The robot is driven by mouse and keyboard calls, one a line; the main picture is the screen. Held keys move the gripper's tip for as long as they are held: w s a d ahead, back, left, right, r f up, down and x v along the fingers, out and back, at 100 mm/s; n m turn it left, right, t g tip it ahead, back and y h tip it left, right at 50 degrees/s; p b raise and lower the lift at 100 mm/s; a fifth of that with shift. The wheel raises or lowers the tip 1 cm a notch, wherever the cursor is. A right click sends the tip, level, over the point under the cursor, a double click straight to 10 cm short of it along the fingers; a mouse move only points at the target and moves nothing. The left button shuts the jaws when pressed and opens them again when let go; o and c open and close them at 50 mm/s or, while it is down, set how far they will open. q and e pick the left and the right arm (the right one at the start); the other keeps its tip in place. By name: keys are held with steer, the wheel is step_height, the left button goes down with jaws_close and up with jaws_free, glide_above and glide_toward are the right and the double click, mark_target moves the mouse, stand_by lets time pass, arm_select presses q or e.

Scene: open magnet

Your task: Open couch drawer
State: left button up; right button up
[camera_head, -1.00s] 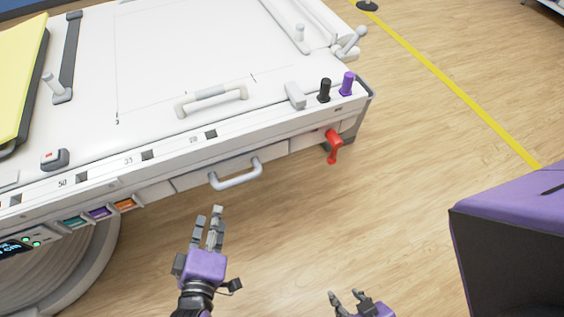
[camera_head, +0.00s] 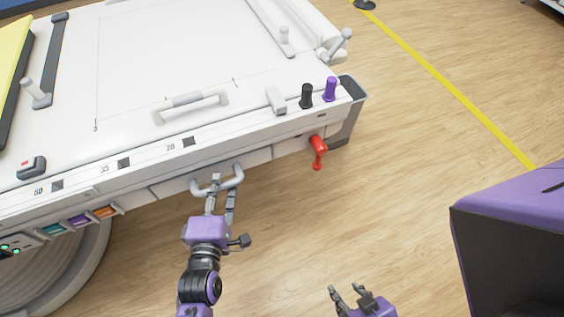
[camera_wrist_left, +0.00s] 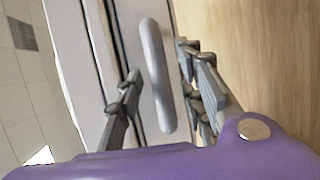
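The couch drawer (camera_head: 170,184) is a white front in the couch's near side, with a grey bar handle (camera_head: 237,175). The drawer looks closed. My left gripper (camera_head: 221,189) is at the handle, with its fingers overlapping it in the head view. In the left wrist view, the handle (camera_wrist_left: 155,75) lies between the spread fingers of my left gripper (camera_wrist_left: 158,62), with gaps visible on both sides. Contact cannot be told. My right gripper (camera_head: 348,291) is open and empty at the bottom of the head view, away from the couch.
A red lever (camera_head: 318,152) hangs right of the drawer. Black (camera_head: 306,96) and purple (camera_head: 330,89) knobs stand on the couch corner. A white-grey rail handle (camera_head: 190,102) is on top. Coloured buttons (camera_head: 80,219) sit left of the drawer. The wooden floor (camera_head: 400,180) is clear.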

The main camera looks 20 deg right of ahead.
arm_select(q)
steer(key=shift+w+d+f, duration=0.1)
steer(key=shift+w+d, duration=0.1)
steer(key=shift+w, duration=0.4)
jaws_close()
